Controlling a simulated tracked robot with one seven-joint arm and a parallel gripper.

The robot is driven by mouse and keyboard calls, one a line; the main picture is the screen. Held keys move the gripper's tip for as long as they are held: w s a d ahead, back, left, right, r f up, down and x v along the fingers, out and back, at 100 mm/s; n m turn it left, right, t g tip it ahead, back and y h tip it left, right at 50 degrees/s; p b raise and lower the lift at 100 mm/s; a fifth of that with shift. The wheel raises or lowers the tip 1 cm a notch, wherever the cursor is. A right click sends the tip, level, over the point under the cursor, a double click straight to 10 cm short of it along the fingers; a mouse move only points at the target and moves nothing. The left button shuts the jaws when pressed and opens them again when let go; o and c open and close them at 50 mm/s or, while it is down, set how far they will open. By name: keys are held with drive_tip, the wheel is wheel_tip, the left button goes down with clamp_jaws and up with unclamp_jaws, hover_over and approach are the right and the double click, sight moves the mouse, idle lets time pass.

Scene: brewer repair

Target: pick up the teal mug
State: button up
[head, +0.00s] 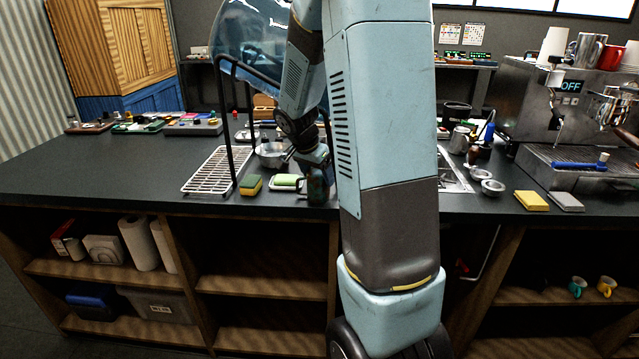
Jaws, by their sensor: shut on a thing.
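A small teal mug (577,287) stands on the shelf under the counter at the lower right, beside a yellow mug (606,286). My gripper (314,172) is far from it, low over the counter in the middle of the head view, pointing down. It is shut on a dark greenish thing (318,188), partly hidden by the fingers and my arm. I cannot tell what this thing is, or whether it touches the counter.
Around my gripper are a white wire rack (212,172), a yellow-green sponge (250,185), a green-topped pad (286,181) and a metal pan (272,155). An espresso machine (520,100) stands at the right.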

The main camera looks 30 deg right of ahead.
drive_tip(key=c, duration=0.4)
drive_tip(key=shift+r, duration=0.1)
drive_tip(key=shift+c, duration=0.2)
